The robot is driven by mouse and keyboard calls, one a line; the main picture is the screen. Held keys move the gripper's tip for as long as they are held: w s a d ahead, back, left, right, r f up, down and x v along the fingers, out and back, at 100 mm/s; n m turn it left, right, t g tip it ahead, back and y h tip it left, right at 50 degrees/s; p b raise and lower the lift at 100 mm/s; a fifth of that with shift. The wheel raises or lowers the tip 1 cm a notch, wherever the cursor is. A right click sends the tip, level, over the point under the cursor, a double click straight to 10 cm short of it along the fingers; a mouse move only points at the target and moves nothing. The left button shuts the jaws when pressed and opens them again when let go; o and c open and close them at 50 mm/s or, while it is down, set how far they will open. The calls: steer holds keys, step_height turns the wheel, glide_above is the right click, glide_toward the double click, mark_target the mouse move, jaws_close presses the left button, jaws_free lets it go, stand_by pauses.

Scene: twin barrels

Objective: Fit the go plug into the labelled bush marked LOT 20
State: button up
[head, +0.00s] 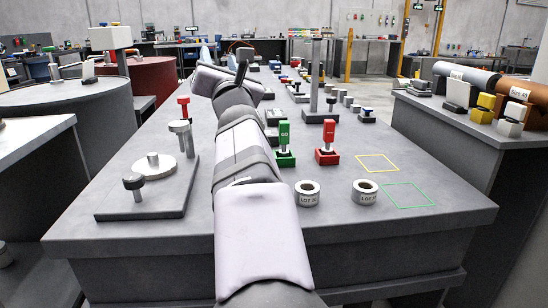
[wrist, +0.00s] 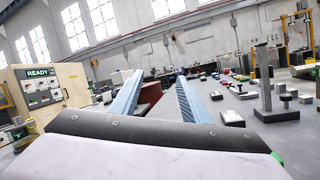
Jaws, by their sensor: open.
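The green go plug (head: 284,134) stands upright in a green base on the bench, just right of my arm in the head view. Two short grey bushes stand in front of it, apart from each other. The left bush (head: 307,194) has a label that looks like LOT 20, though the print is small. The right bush (head: 364,192) has a LOT label whose number I cannot read. My gripper (wrist: 158,77) is open and empty in the wrist view, its two blue fingers apart and pointing across the room, away from the plug and bushes.
A red plug (head: 327,138) stands in a red base right of the green one. Yellow (head: 378,163) and green (head: 408,195) outlines mark bare bench at the right. A fixture with a round disc (head: 154,167) stands left of my arm. A post (head: 314,75) rises farther back.

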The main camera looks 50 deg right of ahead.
mark_target(287, 130)
steer(key=s+d+f+n+g+h+b, duration=0.1)
steer(key=s+d+f+n+g+h, duration=0.15)
steer(key=s+d, duration=0.45)
steer(key=s+d+f, duration=0.1)
steer(key=f, duration=0.4)
steer(key=s+d+f+g+y+p, duration=0.1)
steer(key=f, duration=0.4)
steer(key=s+d+f+g+p, duration=0.1)
steer(key=s+d+f, duration=0.1)
steer(key=f, duration=0.3)
steer(key=shift+d+g+y, duration=0.1)
steer(key=shift+g+y, duration=0.15)
steer(key=shift+y, duration=0.1)
steer(key=shift+w, duration=0.15)
steer(key=shift+x, duration=3.55)
steer(key=shift+w, duration=0.15)
jaws_close()
